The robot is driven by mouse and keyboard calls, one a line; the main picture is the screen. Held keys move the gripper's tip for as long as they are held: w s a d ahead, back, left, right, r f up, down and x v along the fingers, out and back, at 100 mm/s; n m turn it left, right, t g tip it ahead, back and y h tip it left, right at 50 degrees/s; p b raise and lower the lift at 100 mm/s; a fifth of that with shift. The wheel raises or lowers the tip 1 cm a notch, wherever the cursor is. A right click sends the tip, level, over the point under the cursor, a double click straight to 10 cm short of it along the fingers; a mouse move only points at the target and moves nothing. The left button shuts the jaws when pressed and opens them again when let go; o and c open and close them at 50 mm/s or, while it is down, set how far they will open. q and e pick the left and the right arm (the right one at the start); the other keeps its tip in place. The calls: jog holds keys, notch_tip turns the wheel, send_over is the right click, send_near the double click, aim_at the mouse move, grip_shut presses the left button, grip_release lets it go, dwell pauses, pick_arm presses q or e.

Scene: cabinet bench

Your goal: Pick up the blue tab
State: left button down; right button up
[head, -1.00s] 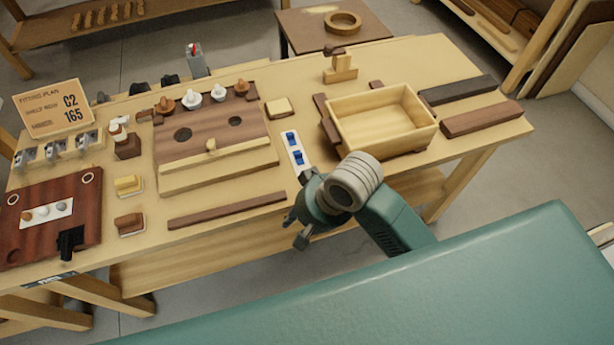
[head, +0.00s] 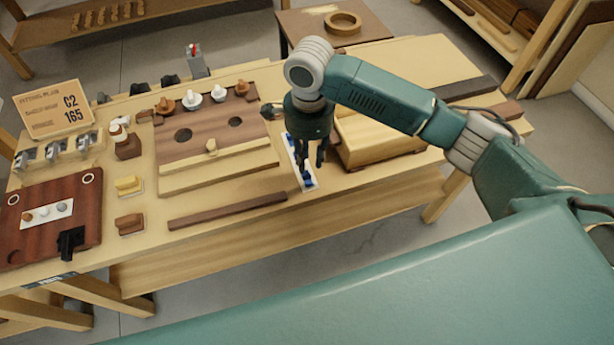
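A narrow white strip (head: 293,148) with small blue tabs lies on the bench, between the dark two-hole board and the wooden box. Blue (head: 306,173) shows on the strip's near part, just below my fingertips; the rest of the tabs are hidden behind my gripper. My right gripper (head: 314,161) points down over the strip. Its fingers look apart with a gap between them, and I see nothing held. I cannot tell whether the fingers touch a tab. My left gripper is out of view.
The wooden box (head: 375,148) stands close to the right of my gripper, partly behind my arm. The two-hole board (head: 210,125) with knobs lies to the left. A dark bar (head: 228,210) lies near the front edge.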

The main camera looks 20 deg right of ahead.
aim_at(311, 178)
jog(key=f, duration=0.4)
jog(key=f+p, duration=0.1)
jog(key=f, duration=0.1)
jog(key=shift+w+d+f, duration=0.2)
jog(key=shift+d+f, duration=0.15)
jog(key=shift+d, duration=0.05)
grip_shut()
